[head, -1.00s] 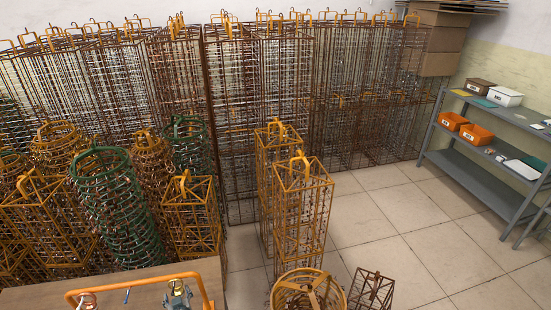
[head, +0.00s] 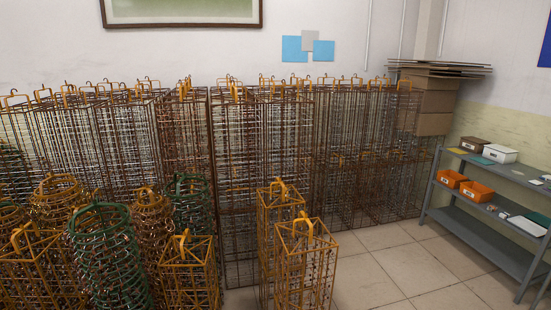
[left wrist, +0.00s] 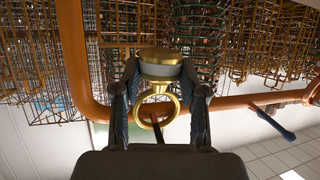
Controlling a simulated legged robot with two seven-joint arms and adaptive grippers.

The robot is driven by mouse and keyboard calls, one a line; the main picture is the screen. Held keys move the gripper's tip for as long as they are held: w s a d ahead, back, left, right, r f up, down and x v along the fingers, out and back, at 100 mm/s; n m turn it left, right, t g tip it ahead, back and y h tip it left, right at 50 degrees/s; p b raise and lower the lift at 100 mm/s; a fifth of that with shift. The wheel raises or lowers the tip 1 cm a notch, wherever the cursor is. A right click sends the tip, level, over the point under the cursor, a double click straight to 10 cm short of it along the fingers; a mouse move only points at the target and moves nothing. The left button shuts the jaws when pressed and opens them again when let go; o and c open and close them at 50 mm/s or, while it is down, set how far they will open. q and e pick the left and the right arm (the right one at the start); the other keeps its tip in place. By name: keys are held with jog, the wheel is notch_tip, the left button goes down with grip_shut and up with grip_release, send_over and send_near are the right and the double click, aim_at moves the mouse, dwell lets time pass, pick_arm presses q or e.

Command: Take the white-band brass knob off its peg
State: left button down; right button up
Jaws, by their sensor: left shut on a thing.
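The brass knob (left wrist: 161,63) with a white band is in the middle of the left wrist view. It has a round brass cap, a pale band and a brass ring (left wrist: 145,113) on the other side of the band. My left gripper (left wrist: 161,80) is shut on the knob, with a dark finger on each side of it. A short dark rod shows at the ring's opening; I cannot tell whether it is the peg or whether it passes through the ring. The knob and both grippers are out of the head view.
An orange bar (left wrist: 240,110) runs behind the knob in the left wrist view, with a dark blue-tipped peg (left wrist: 276,125) on it at right. Wire jigs (head: 290,260) crowd the left and back of the head view. A grey shelf (head: 480,212) stands at right beside clear floor.

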pick_arm(q)
jog(key=shift+s+a, duration=0.15)
jog(key=shift+a, duration=0.15)
jog(key=shift+d, duration=0.15)
jog(key=shift+d+r, duration=0.3)
jog(key=shift+d, duration=0.2)
jog(key=s+d+r+p, duration=0.2)
jog(key=s+p, duration=0.3)
jog(key=s, duration=0.3)
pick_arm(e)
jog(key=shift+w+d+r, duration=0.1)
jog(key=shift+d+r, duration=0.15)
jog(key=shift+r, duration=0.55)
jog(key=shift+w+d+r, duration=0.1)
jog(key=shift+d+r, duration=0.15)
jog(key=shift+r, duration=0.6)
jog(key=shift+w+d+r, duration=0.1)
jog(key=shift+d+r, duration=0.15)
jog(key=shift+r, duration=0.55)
